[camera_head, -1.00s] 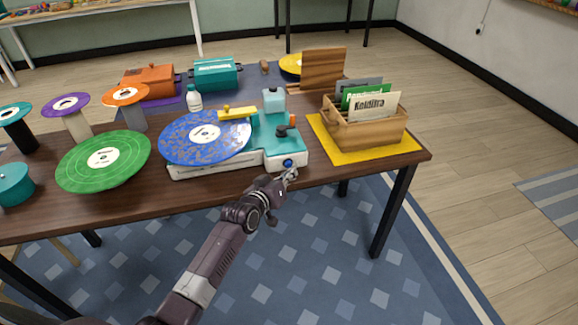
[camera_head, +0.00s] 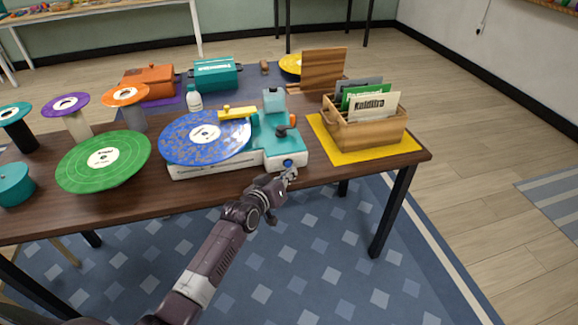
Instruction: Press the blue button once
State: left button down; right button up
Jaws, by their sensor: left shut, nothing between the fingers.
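The blue button (camera_head: 288,163) sits on the front right corner of the white and teal record player (camera_head: 190,171), which carries a blue speckled record (camera_head: 205,137). My left gripper (camera_head: 291,175) is shut and empty. Its fingertips are right in front of the button, at the table's front edge. In this view I cannot tell whether they touch it. My right gripper is not in view.
A wooden crate (camera_head: 352,136) of record sleeves stands on a yellow mat (camera_head: 385,154) to the right. A green record (camera_head: 103,160) is at the left. A white bottle (camera_head: 194,101) stands behind the player. Bare tabletop (camera_head: 140,204) lies front left.

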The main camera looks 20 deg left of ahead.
pick_arm(q)
jog(key=shift+w+a, duration=0.2)
jog(key=shift+w, duration=0.1)
jog(key=shift+w+a+b, duration=0.3)
jog(key=shift+w+b, duration=0.05)
jog(key=shift+w, duration=0.1)
dwell(1.0)
jog(key=shift+s+d+r+p, duration=0.15)
jog(key=shift+s+d+p, duration=0.3)
jog(key=shift+s+p, duration=0.3)
jog(key=shift+s+d, duration=0.1)
